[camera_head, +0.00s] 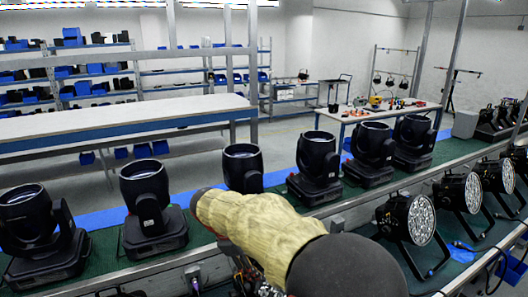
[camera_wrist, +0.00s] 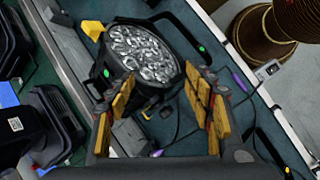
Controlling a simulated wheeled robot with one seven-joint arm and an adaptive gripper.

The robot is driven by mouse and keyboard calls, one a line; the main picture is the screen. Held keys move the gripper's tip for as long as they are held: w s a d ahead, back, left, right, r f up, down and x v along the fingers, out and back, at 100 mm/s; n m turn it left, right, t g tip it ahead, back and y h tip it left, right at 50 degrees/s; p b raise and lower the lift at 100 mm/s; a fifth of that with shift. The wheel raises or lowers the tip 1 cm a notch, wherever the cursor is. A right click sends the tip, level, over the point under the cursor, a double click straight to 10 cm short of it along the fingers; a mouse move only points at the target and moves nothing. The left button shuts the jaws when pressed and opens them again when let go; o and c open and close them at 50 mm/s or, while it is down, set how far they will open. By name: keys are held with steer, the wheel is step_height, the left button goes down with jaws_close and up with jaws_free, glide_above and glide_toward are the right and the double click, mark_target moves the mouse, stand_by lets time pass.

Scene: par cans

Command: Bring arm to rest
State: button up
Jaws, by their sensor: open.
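My gripper (camera_wrist: 160,85) is open in the wrist view, its two yellow-padded fingers spread apart with nothing between the pads. Beyond the fingertips a black par can (camera_wrist: 142,54) with a round face of clear lenses lies on the green surface. I cannot tell whether the fingers touch it. In the head view my arm reaches in from the bottom middle, and the gripper is mostly hidden below it.
Black moving-head lights, one of them (camera_head: 150,207) at the left, line the far strip of the bench. A metal rail (camera_head: 345,205) runs between the two rows. A white table (camera_head: 120,120) and shelves stand behind. Cables lie near the par can in the wrist view.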

steer(key=s+d+r+m+y+b, duration=0.1)
steer(key=s+d+r+m+y, duration=0.2)
steer(key=s+d, duration=0.4)
steer(key=s+d+r+m+b, duration=0.2)
steer(key=s+d+r+m, duration=0.2)
steer(key=s+d, duration=0.3)
steer(key=s+d+f+m+t+y+b, duration=0.1)
steer(key=s+d+f+m, duration=0.1)
steer(key=s, duration=0.5)
steer(key=s+d+f+m+t+y+b, duration=0.1)
steer(key=s+d+f+m+t, duration=0.1)
steer(key=s+d+m, duration=0.3)
steer(key=s+m, duration=0.1)
steer(key=s, duration=0.2)
steer(key=shift+s+f+m+t, duration=0.25)
steer(key=shift+f+m+t, duration=0.05)
steer(key=shift+f, duration=0.05)
steer(key=shift+c, duration=0.7)
